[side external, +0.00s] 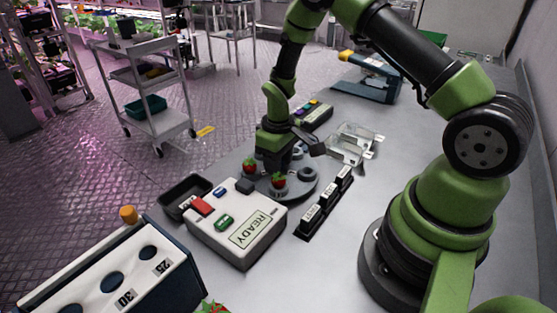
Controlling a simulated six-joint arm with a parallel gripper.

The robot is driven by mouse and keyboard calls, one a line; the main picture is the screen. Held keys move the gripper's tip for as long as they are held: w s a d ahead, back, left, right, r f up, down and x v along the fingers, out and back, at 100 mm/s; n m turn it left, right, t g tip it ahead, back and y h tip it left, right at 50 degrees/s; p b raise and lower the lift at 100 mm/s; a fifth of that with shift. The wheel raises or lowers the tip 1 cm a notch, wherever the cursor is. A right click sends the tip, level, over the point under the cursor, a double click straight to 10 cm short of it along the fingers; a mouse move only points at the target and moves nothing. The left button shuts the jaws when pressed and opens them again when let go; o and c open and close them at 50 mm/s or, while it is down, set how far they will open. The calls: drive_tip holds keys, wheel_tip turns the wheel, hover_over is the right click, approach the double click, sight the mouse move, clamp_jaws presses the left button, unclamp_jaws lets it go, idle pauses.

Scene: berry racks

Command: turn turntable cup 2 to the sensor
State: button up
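The round grey turntable (296,190) sits on the bench, right behind the white box. Red strawberries sit on it at the left (249,166) and at the front (278,180). A grey cup (307,173) at its right looks empty. I cannot read any cup numbers, so I cannot tell which is cup 2. My gripper (284,168) points down over the back of the turntable. Its fingertips are hidden among the cups, so neither their opening nor contact shows. A small black block (244,186) stands at the white box's edge facing the turntable; it may be the sensor.
The white box (262,255) has a READY display and red, green and blue parts. A black tray (174,195) lies left of it. A black rack with white labels (311,228) and clear plastic containers (352,157) lie to the right. A numbered sorter (178,283) stands at front left.

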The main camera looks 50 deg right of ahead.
clamp_jaws()
drive_tip(key=shift+n, duration=10.8)
